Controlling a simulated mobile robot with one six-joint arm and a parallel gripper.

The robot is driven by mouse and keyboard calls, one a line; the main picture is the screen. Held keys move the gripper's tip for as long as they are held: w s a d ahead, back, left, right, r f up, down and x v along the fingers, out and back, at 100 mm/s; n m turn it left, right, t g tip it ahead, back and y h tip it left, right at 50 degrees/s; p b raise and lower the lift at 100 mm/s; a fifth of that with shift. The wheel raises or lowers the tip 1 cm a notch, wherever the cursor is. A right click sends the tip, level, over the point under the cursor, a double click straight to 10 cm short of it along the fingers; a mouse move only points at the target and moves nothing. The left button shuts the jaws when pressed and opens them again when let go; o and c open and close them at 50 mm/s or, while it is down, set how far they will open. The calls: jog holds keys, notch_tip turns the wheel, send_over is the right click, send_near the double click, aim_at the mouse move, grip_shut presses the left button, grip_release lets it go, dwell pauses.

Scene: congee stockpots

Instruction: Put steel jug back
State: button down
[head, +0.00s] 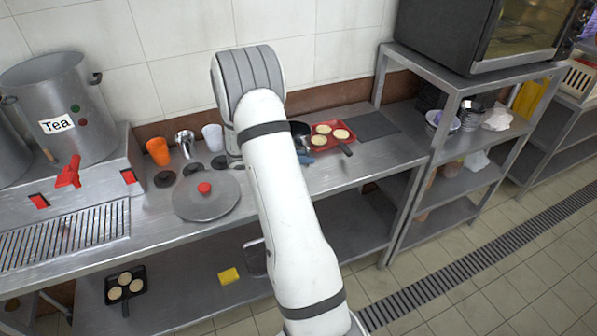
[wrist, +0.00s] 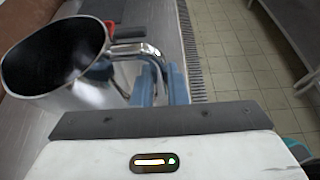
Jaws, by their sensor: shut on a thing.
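A shiny steel jug (wrist: 75,92) with a dark, open mouth fills the left of the wrist view. My gripper (wrist: 158,85) has its blue fingers shut on the jug's handle, at the jug's right side. In the head view my arm covers most of the jug (head: 299,128); its dark mouth shows just right of the arm, over the back of the steel counter (head: 350,178). A bit of my blue gripper (head: 305,158) shows below it. I cannot tell whether the jug's base touches the counter.
A red tray (head: 333,132) with pale round cakes lies close right of the jug, beside a dark mat (head: 376,125). Left of my arm stand an orange cup (head: 158,151), a small shiny vessel (head: 185,139), a white cup (head: 213,137) and a lid (head: 207,200). Dark discs lie before the cups.

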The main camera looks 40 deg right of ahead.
jog(key=shift+f+p, duration=0.45)
jog(key=shift+f, duration=2.2)
jog(key=shift+f, duration=0.15)
jog(key=c, duration=1.4)
grip_release()
jog(key=shift+c, duration=0.2)
